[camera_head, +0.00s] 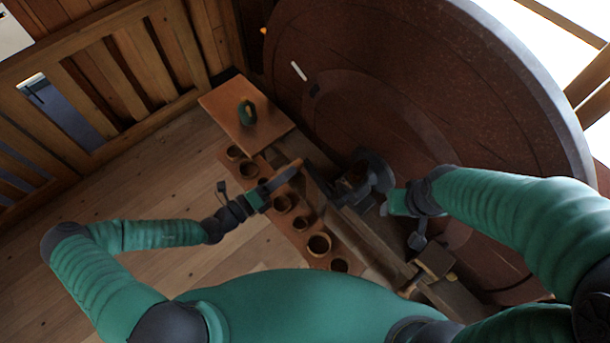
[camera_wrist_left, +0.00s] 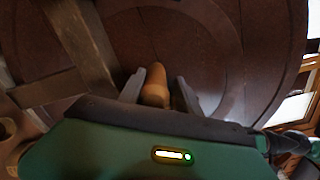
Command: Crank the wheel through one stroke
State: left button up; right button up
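The big reddish-brown wheel (camera_head: 400,80) with a grey rim fills the upper right of the head view. It also fills the back of the left wrist view (camera_wrist_left: 215,35). My left gripper (camera_head: 267,190) is at the row of cups, at the near end of a turned wooden handle (camera_head: 286,174). In the left wrist view the rounded handle (camera_wrist_left: 155,88) lies between the two fingers, which look closed on it. My right gripper (camera_head: 386,207) is in front of the wheel, beside a dark round metal part (camera_head: 376,170). Its fingertips are too small to read.
A wooden board (camera_head: 280,212) holds several round cups. A flat wooden panel (camera_head: 232,105) with a dark green ring-like object (camera_head: 246,113) lies behind it. A wooden beam (camera_head: 370,235) runs before the wheel. Slatted railing (camera_head: 125,75) stands at left; the plank floor (camera_head: 160,190) is clear.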

pick_arm(q)
jog(key=s+d+r+m+p, duration=0.6)
jog(key=d+r+m+p, duration=0.1)
jog(key=m+p, duration=0.1)
jog(key=shift+s+r+m+p, duration=0.2)
jog(key=shift+r+m+p, duration=0.15)
jog(key=shift+p, duration=0.5)
jog(key=shift+a, duration=0.2)
dwell(0.3)
